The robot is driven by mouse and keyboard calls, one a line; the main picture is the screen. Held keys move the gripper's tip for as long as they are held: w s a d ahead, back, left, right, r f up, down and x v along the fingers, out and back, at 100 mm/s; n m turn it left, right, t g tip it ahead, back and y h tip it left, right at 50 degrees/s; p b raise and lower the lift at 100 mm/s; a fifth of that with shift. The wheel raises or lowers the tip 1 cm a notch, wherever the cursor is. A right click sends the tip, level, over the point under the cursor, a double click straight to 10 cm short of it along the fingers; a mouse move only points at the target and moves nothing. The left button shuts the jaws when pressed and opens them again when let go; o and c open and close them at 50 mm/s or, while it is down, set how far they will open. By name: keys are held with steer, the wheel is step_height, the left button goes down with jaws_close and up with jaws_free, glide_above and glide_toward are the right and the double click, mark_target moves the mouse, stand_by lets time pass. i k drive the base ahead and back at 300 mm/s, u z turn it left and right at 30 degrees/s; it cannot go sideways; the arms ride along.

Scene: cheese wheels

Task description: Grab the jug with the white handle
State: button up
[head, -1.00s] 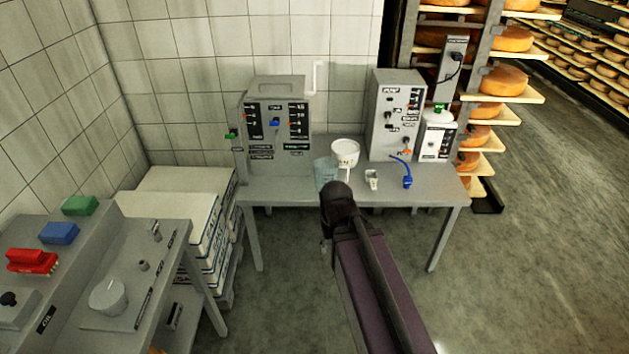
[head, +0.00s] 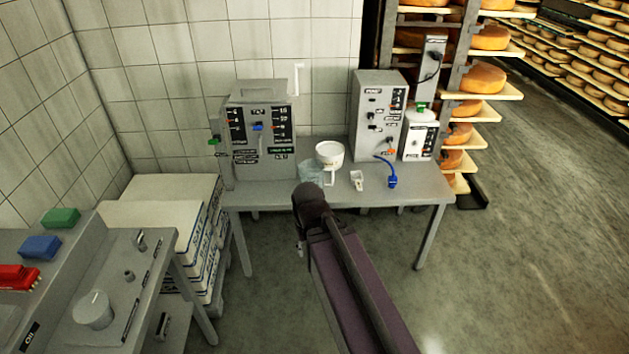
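A white round jug (head: 330,153) stands on the grey table (head: 416,190) against the tiled wall, between two machines. A white handle (head: 330,178) shows on its near side. A clear bluish vessel (head: 311,172) stands close beside it at the left, partly overlapped in view by the white jug. My dark arm reaches up from the bottom of the head view, its dark rounded joint just in front of the table's front edge in the picture. My gripper cannot be made out; the arm hides whatever lies beyond that joint.
A small white scoop-like item (head: 357,180) and a blue item (head: 392,180) lie to the right on the table. Grey machines (head: 262,130) (head: 378,115) stand behind. Floor at right is clear.

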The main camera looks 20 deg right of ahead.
mark_target(313, 170)
steer(key=z, duration=0.05)
steer(key=i, duration=0.95)
steer(key=u, duration=0.05)
